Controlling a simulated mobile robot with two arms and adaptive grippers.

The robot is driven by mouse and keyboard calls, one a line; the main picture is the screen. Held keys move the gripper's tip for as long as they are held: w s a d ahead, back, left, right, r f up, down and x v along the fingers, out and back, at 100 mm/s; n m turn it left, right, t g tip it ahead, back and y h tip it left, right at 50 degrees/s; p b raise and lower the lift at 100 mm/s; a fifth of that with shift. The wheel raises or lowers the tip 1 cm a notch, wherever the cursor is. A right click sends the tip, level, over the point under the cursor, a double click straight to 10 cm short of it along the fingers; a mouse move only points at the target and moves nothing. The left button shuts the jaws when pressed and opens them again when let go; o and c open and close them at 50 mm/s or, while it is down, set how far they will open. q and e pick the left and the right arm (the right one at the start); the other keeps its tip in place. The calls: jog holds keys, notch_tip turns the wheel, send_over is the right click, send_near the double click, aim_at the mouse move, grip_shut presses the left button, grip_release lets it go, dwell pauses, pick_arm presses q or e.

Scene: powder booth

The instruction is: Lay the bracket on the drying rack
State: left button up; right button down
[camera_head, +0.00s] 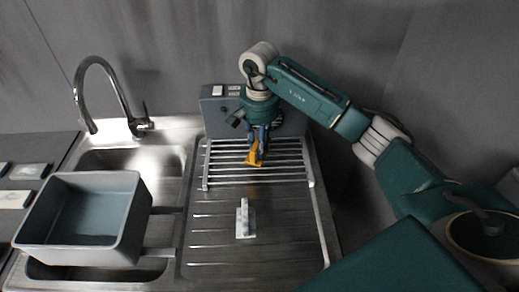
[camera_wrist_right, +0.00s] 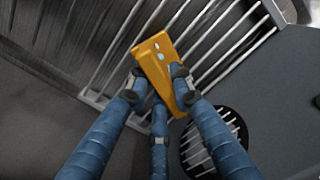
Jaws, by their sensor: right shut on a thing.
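An orange bracket (camera_head: 255,159) with small holes is held in my right gripper (camera_head: 258,143) over the back part of the drying rack. The same bracket (camera_wrist_right: 158,62) shows in the right wrist view, with the blue fingers (camera_wrist_right: 159,90) shut around it. The drying rack (camera_head: 207,172) is a frame of parallel metal bars on the ribbed drainboard. The rack bars (camera_wrist_right: 215,50) pass behind the bracket in the wrist view. I cannot tell whether the bracket touches the bars. My left gripper is not in view.
A pale small piece (camera_head: 245,219) lies on the drainboard (camera_head: 210,235) in front of the rack. A grey box with light switches (camera_head: 213,106) stands behind the rack. On the left are a grey tub (camera_head: 130,225) over the sink and a curved faucet (camera_head: 80,88).

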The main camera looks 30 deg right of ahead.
notch_tip(320, 180, down, 2)
jog(key=shift+f+p, duration=0.15)
jog(key=shift+p, duration=0.15)
jog(key=shift+f+b, duration=0.25)
jog(key=shift+b, duration=0.05)
jog(key=c, duration=1.5)
grip_release()
jog(key=shift+c, duration=0.2)
jog(key=shift+r+p, duration=0.2)
jog(key=shift+p, duration=0.1)
jog(key=shift+r+b, duration=0.3)
jog(key=shift+b, duration=0.05)
notch_tip(320, 180, up, 10)
jog(key=b, duration=0.3)
jog(key=shift+r, duration=0.7)
jog(key=shift+s+f, duration=0.1)
